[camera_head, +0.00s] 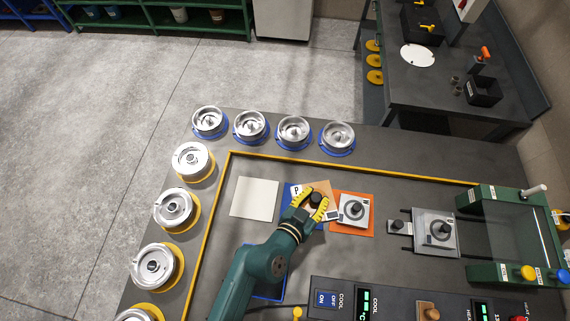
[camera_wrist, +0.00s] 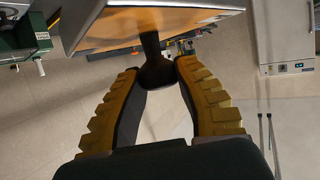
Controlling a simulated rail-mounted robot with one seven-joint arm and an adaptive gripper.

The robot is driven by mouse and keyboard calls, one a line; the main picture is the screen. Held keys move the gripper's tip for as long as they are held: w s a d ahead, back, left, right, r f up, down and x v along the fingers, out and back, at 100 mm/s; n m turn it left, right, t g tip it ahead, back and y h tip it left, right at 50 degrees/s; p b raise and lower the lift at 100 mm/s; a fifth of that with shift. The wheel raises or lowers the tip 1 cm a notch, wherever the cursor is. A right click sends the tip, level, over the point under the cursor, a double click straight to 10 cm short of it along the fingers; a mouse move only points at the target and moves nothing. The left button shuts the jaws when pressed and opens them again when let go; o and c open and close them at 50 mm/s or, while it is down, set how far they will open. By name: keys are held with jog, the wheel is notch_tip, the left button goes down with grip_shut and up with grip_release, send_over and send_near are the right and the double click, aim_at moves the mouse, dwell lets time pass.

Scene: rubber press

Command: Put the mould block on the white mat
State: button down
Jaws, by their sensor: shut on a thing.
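My gripper (camera_head: 318,199) is shut on the black knob (camera_wrist: 155,70) of a tan-topped mould block (camera_head: 318,186). The block also shows beyond the fingertips in the wrist view (camera_wrist: 150,22). In the head view the held block is over or near a blue mat (camera_head: 288,193), largely hidden by my gripper; I cannot tell its height. The white mat (camera_head: 254,198) lies bare to the left of my gripper. A silver mould block (camera_head: 354,209) with a black knob sits on an orange mat (camera_head: 343,231) just to the right. Another silver block (camera_head: 437,230) sits at the press.
Silver round moulds (camera_head: 250,124) on blue and yellow rings line the table's back and left edges, outside a yellow border strip (camera_head: 330,163). The green press (camera_head: 510,231) stands at right. A control panel (camera_head: 400,300) is at the front. Between the white mat and the border is clear.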

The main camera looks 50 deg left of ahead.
jog(key=s+a+f+n+g+y+b, duration=0.1)
jog(key=s+a+f+n+y+b, duration=0.25)
jog(key=a+f+b, duration=0.6)
jog(key=n+g+y+b, duration=0.2)
jog(key=b, duration=0.6)
send_over(255, 198)
notch_tip(255, 198, down, 4)
notch_tip(255, 198, down, 10)
jog(key=b, duration=0.4)
jog(key=shift+a+r, duration=0.15)
jog(key=c, duration=1.2)
grip_release()
jog(key=shift+f, duration=0.4)
jog(key=o, duration=0.3)
jog(key=shift+o, duration=0.3)
